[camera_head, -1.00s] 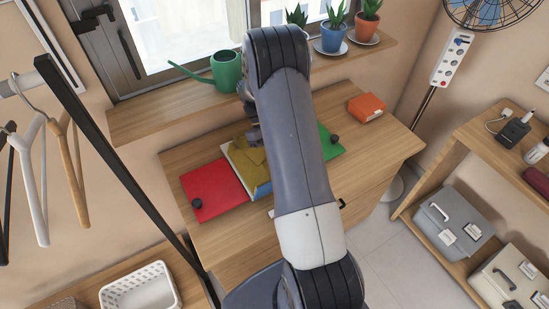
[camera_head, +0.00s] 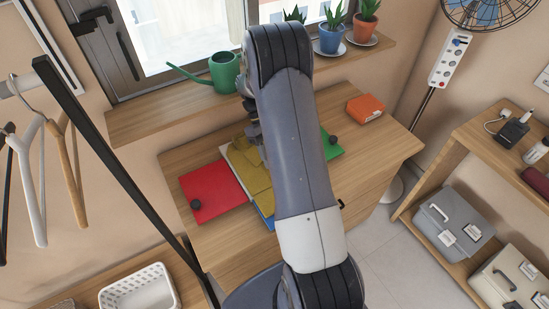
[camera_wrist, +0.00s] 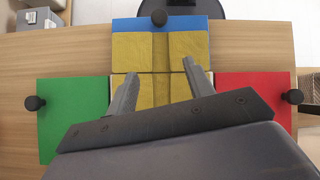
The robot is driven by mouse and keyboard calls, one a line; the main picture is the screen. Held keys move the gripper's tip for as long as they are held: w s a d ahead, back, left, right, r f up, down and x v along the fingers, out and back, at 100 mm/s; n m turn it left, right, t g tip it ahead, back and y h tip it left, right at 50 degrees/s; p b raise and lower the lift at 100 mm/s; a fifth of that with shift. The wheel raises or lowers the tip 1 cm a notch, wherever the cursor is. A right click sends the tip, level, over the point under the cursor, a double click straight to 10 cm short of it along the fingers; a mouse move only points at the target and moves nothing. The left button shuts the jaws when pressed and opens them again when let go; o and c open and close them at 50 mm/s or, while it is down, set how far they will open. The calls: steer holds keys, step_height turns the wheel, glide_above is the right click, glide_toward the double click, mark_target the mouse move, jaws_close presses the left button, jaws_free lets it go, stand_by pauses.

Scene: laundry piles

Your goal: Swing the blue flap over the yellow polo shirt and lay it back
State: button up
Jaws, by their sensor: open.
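The yellow polo shirt (camera_wrist: 145,55) lies folded into a narrow strip on the folding board, with a line down its middle; it also shows in the head view (camera_head: 252,172). The blue flap (camera_wrist: 190,22) lies flat at the robot's side of the board, its outer strip and black knob (camera_wrist: 159,17) bare and the shirt covering the rest. In the head view only a sliver of the blue flap (camera_head: 266,217) shows. My gripper (camera_wrist: 159,70) is open and empty above the shirt, its fingertips apart; its height is hard to judge. The arm hides most of it in the head view.
The red flap (camera_head: 212,190) and green flap (camera_head: 331,147) lie flat at either side, each with a black knob. An orange box (camera_head: 365,108) stands at the back right of the dresser top (camera_head: 375,150). A green watering can (camera_head: 222,72) and potted plants line the sill.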

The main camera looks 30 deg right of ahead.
step_height(320, 180, up, 8)
steer(key=shift+b, duration=0.4)
steer(key=shift+f, duration=0.15)
